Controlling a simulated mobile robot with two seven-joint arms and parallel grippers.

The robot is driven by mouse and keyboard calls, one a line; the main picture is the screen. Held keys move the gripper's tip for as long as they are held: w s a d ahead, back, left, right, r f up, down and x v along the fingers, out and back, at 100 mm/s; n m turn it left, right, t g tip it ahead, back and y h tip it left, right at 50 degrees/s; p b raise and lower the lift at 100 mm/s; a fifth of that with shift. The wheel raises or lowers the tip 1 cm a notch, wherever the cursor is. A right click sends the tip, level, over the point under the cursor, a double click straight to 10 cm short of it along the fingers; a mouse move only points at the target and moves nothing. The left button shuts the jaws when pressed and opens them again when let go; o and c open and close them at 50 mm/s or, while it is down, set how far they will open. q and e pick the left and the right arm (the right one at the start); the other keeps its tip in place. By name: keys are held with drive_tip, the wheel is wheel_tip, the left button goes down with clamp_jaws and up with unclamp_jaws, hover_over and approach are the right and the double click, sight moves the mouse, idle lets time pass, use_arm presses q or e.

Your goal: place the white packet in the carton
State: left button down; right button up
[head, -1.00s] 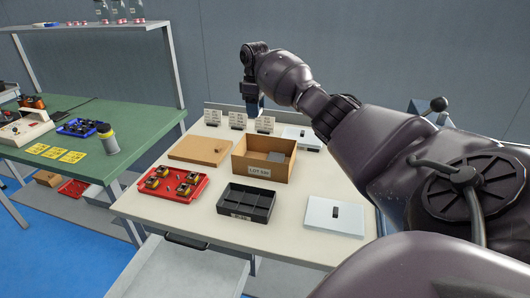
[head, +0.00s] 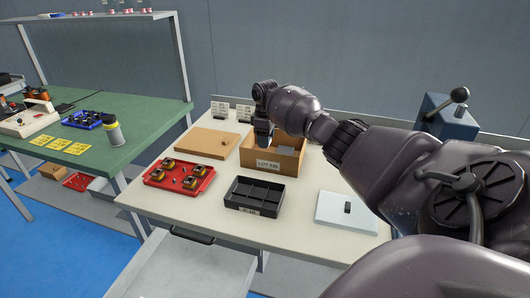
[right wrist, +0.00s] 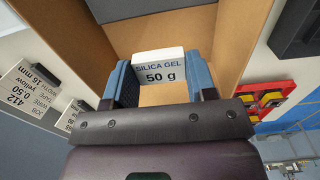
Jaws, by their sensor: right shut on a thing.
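The white packet (right wrist: 160,66), printed "SILICA GEL 50 g", sits between the blue-grey fingers of my right gripper (right wrist: 160,82) in the right wrist view. That gripper is shut on it. The open brown carton (head: 287,168) stands on the cream table in the head view. My right gripper (head: 262,139) points down over the carton's left part, and the packet is hidden there. In the right wrist view the carton's walls and floor (right wrist: 160,95) lie beyond the packet. A dark grey item (right wrist: 120,8) lies inside the carton. My left gripper is not in view.
A black divided tray (head: 254,209) stands in front of the carton. A red tray (head: 158,182) with several parts is at left, near a brown board (head: 207,143). A white lidded box (head: 335,220) is front right. Label cards (head: 219,110) stand behind.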

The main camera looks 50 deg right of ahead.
wheel_tip(320, 180, down, 6)
drive_tip(key=shift+r+b, duration=0.15)
drive_tip(key=shift+b, duration=0.5)
drive_tip(key=shift+r, duration=0.15)
drive_tip(key=o, duration=0.9)
